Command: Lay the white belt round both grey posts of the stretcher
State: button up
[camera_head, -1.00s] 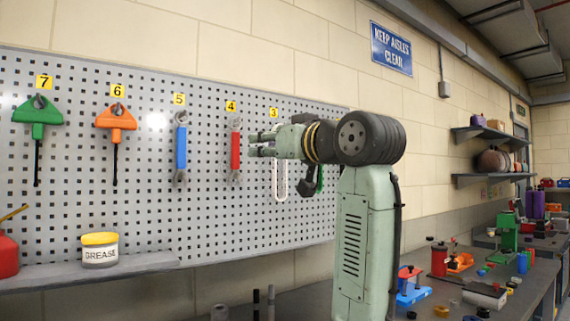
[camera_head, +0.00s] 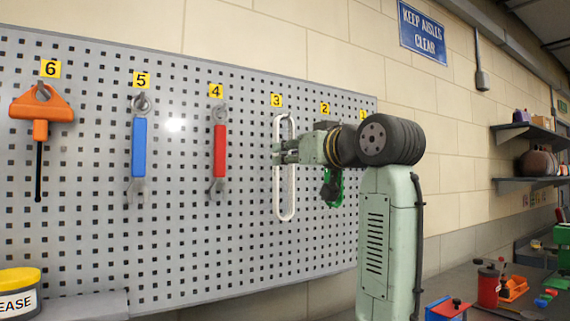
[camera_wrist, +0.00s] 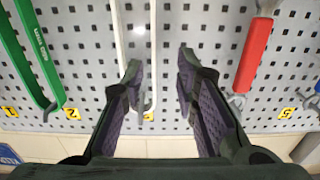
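The white belt (camera_head: 286,205) hangs as a long narrow loop on the pegboard under label 3. In the wrist view the belt (camera_wrist: 152,30) shows as two pale strands. My gripper (camera_head: 280,152) is in front of the belt at its upper half. The wrist view shows my gripper (camera_wrist: 158,62) open, with one strand in the gap between the fingers and the other beyond the left finger. I cannot tell whether a finger touches the belt. I cannot make out the stretcher or its grey posts in either view.
A red wrench (camera_head: 219,150) hangs left of the belt, with a blue wrench (camera_head: 139,147) farther left. A green tool (camera_head: 336,190) hangs close on the right, partly behind my arm. A bench with red, blue and orange items (camera_head: 487,288) is at lower right.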

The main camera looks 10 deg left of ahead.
aim_at(276, 122)
jog(key=p+x, duration=0.3)
jog(key=x, duration=0.4)
jog(key=shift+w, duration=0.5)
jog(key=shift+d, duration=0.1)
jog(key=shift+c, duration=0.3)
grip_shut()
